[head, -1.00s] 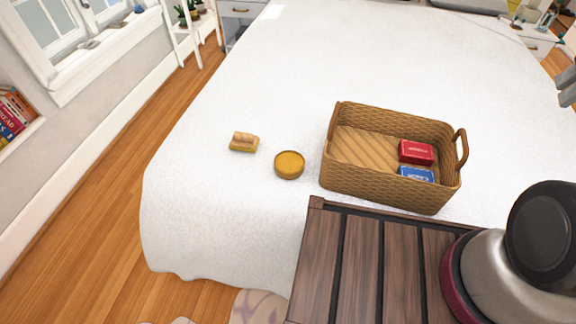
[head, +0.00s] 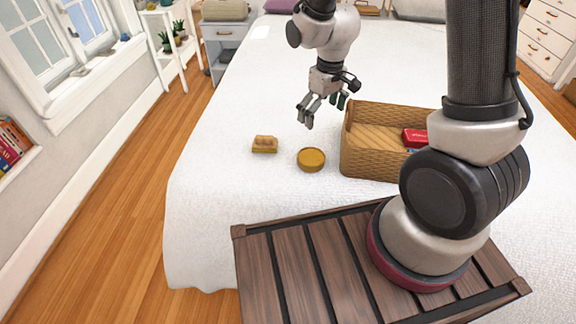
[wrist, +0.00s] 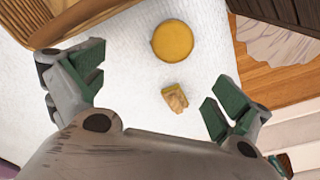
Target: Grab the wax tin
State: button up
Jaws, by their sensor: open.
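The wax tin (head: 311,159) is a round, flat, amber-yellow tin lying on the white bed cover, left of the wicker basket. It also shows in the wrist view (wrist: 173,40), beyond my fingers near the top middle. My gripper (head: 324,112) is open and empty, above the bed behind the tin and apart from it. Its green-padded fingers (wrist: 155,95) are spread wide in the wrist view. A small brush with a wooden top and yellowish base (head: 264,145) lies left of the tin; in the wrist view it is between the fingers and the tin (wrist: 175,98).
The wicker basket (head: 362,165) stands right of the tin, holding a red box (head: 414,138) and a blue one mostly hidden by my arm. The white bed (head: 230,200) is clear left of the brush. A bedside cabinet (head: 224,48) stands at the back left.

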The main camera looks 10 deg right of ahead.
jog(key=n+g, duration=0.1)
send_over(312, 157)
jog(key=f, duration=0.7)
jog(key=shift+a+f, duration=0.2)
jog(key=shift+f, duration=0.1)
notch_tip(312, 157, down, 8)
jog(key=shift+d, duration=0.15)
jog(key=c, duration=1.2)
